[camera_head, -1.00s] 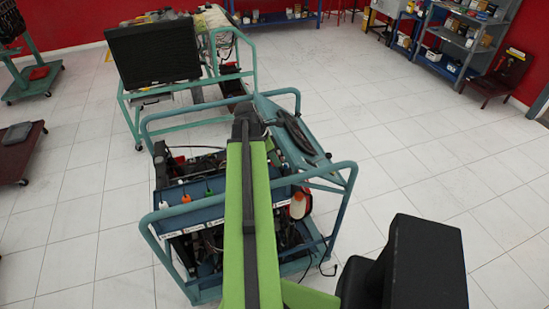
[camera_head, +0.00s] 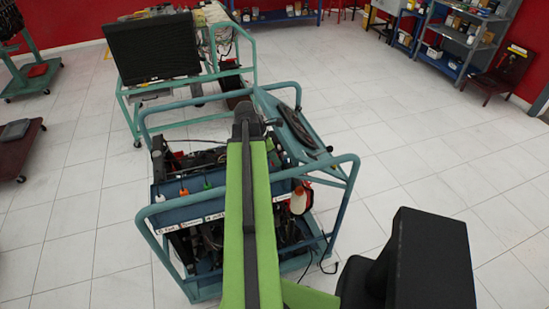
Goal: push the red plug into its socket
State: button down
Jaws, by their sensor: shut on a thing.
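The red plug cannot be made out. The blue-green engine trainer (camera_head: 152,212) stands ahead, and its blue panel carries a white plug (camera_head: 161,198), an orange plug (camera_head: 184,190) and a green plug (camera_head: 207,184). My green arm reaches over the trainer and covers the middle and right of the panel. The arm's black far joint (camera_head: 245,115) is above the trainer's back part. My gripper is hidden beyond or beneath the arm, so neither its jaws nor anything in them shows. No socket can be told apart.
A red and white bottle-like thing (camera_head: 299,199) hangs at the trainer's right side. A second trainer with a black screen (camera_head: 154,48) stands behind. A dark trolley (camera_head: 18,150) is at the left edge.

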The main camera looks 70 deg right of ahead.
jog(key=shift+f+b, duration=2.45)
jog(key=shift+f, duration=0.25)
jog(key=shift+f+b, duration=0.65)
jog(key=c, duration=1.1)
grip_release()
jog(key=shift+r, duration=0.1)
jog(key=p+v, duration=1.6)
jog(key=v, duration=0.1)
jog(key=shift+r, duration=0.2)
jog(key=shift+a, duration=0.15)
